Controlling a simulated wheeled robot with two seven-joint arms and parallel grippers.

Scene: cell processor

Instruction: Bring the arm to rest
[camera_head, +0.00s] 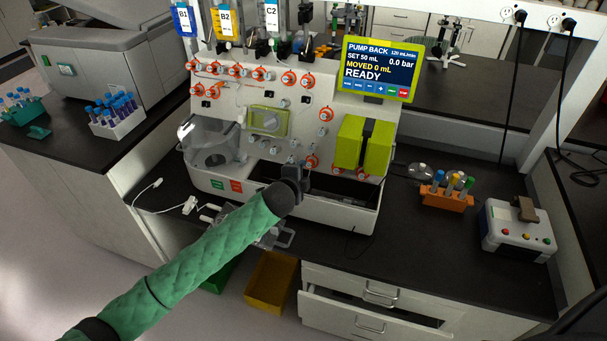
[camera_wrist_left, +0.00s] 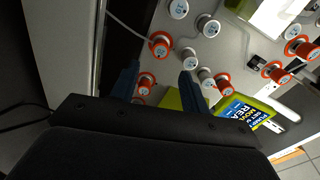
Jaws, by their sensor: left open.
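My left arm (camera_head: 195,262), in a green quilted sleeve, reaches in from the lower left in the head view. My left gripper (camera_head: 294,172) is in front of the lower middle of the white cell processor (camera_head: 335,97). In the left wrist view the two dark blue fingers of this gripper (camera_wrist_left: 158,86) stand apart with nothing seen between them. The processor's panel with orange-and-white knobs (camera_wrist_left: 160,44) lies beyond the fingers. I cannot tell whether the fingertips touch the panel. My right gripper is not in view.
A screen (camera_head: 379,68) reads "PUMP BACK" and "READY". An orange tube rack (camera_head: 446,197) and a small control box (camera_head: 517,230) stand on the dark bench at the right. A drawer (camera_head: 370,316) is partly open below. Yellow (camera_head: 270,283) and green bins are on the floor.

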